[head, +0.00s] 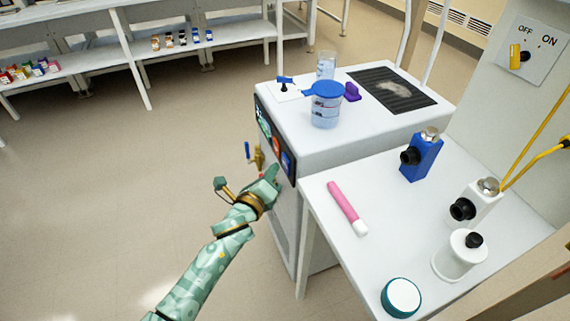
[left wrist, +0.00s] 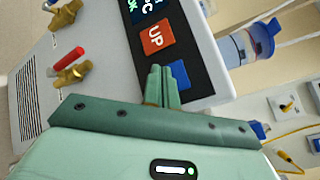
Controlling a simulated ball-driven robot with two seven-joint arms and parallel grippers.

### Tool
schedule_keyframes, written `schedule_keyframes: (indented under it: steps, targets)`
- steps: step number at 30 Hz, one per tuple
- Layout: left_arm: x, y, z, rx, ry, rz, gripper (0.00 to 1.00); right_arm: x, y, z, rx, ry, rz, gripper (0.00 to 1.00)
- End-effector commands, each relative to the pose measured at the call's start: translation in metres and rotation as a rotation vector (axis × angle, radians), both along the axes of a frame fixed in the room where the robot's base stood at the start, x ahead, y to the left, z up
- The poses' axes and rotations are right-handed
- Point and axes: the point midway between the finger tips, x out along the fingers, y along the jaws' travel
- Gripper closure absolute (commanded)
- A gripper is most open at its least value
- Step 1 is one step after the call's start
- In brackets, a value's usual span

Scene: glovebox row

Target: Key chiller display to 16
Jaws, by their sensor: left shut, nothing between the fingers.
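The chiller is a white box (head: 312,150) with a black control panel (head: 264,118) on its front left face. The panel also shows in the left wrist view (left wrist: 193,62). It carries an orange-red UP button (left wrist: 157,38), a blue button (left wrist: 179,73) beside it, and a dark display (left wrist: 150,8) cut off at the top edge, whose number I cannot read. My left gripper (head: 272,172) is shut and empty at the panel's lower end. In the left wrist view its fingertips (left wrist: 161,72) overlap the blue button's edge; I cannot tell whether they touch. My right gripper is out of view.
Brass valves with a red handle (left wrist: 68,54) and a blue handle (head: 247,151) stick out below the panel. A blue-lidded beaker (head: 325,110) stands on the chiller top. A side table (head: 320,205) holds a pink marker (head: 345,205) and bottles. Floor at left is clear.

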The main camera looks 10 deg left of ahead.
Motion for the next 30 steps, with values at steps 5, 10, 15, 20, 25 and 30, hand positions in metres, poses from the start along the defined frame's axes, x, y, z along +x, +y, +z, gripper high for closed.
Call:
schedule_keyframes:
  steps: [5, 10, 15, 20, 25, 30]
  targets:
    - [0.0, 0.0, 0.0, 0.0, 0.0, 0.0, 1.0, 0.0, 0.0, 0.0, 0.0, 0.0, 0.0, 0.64]
    - [0.0, 0.0, 0.0, 0.0, 0.0, 0.0, 1.0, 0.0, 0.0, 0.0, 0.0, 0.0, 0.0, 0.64]
    - [0.0, 0.0, 0.0, 0.0, 0.0, 0.0, 1.0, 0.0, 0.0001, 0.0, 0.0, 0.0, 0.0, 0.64]
    - [0.0003, -0.0005, 0.0, 0.0, 0.0, 0.0, 1.0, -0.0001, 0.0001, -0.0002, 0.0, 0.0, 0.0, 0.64]
    - [0.003, -0.0046, -0.0003, -0.001, 0.0, 0.0, 1.0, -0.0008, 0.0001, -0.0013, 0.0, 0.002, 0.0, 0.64]
    - [0.0046, -0.0072, -0.0001, -0.001, 0.002, 0.0, 1.0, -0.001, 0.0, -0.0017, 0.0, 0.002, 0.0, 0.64]
